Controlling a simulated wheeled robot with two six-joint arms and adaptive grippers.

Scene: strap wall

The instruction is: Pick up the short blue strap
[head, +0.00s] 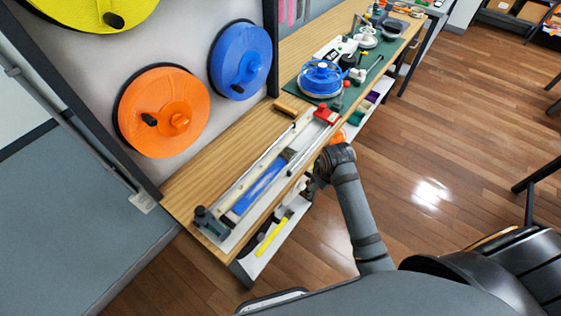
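A short flat blue strap (261,188) lies lengthwise in a long pale fixture (225,222) with metal rails on the wooden bench. A grey piece of the fixture lies across its far part. One arm of mine, which looks like the right one, reaches up from the lower right to the bench's front edge. Its gripper (316,177) is a small dark shape beside the fixture, right of the strap and apart from it. The fingers are mostly hidden behind the wrist, so I cannot tell their opening. The other gripper is not in view.
Blue (240,60), orange (161,109) and yellow (92,12) reels hang on the wall behind. Another blue reel (322,76) and several small tools stand on the green mat. A red block (326,115) sits at the fixture's far end.

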